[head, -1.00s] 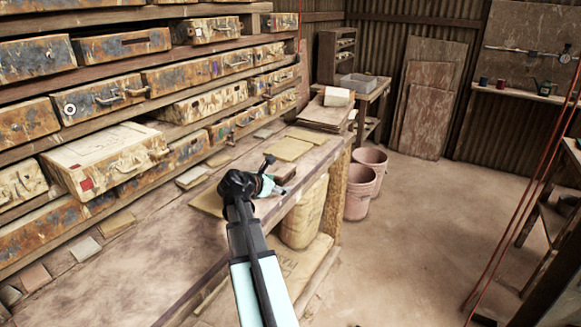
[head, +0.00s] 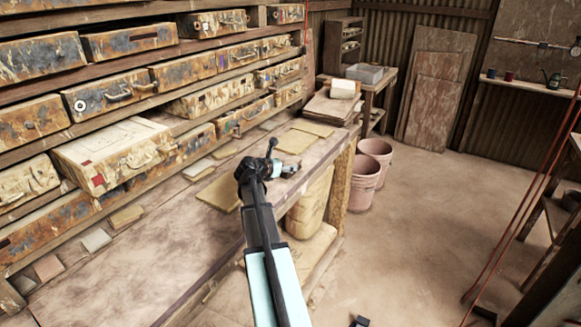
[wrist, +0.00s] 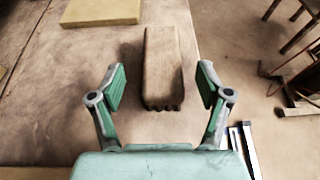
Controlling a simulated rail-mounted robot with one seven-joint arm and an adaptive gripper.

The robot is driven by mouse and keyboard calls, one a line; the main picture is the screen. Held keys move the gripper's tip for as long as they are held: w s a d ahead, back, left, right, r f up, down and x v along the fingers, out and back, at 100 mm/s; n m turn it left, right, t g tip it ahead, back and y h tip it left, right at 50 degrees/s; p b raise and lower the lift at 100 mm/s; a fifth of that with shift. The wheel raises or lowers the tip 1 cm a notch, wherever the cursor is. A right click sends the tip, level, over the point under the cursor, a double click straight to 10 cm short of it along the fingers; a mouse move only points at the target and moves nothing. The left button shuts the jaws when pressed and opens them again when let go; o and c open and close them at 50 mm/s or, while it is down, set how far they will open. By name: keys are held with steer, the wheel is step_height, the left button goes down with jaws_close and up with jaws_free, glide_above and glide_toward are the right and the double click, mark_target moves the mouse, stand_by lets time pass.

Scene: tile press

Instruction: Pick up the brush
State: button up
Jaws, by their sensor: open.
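The brush (wrist: 163,62) is a worn brown wooden block with a ragged, dark near end. It lies on the workbench close to the front edge. In the wrist view it sits between and slightly beyond the two green-padded fingers of my gripper (wrist: 160,85). The fingers are spread wide, with a gap on each side of the brush, and hold nothing. In the head view my gripper (head: 288,169) is low over the bench, and it largely hides the brush there.
Flat yellowish tiles (head: 218,192) lie on the bench (head: 130,265) near the gripper. Shelves of worn cases (head: 115,150) line the left side. Pink buckets (head: 362,183) stand on the floor beyond the bench. The floor at right is mostly clear.

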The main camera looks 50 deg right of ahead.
steer(key=shift+s+p+x, duration=0.2)
steer(key=shift+p+x, duration=0.4)
steer(key=shift+x, duration=2.3)
steer(key=shift+f, duration=0.1)
steer(key=c, duration=1.2)
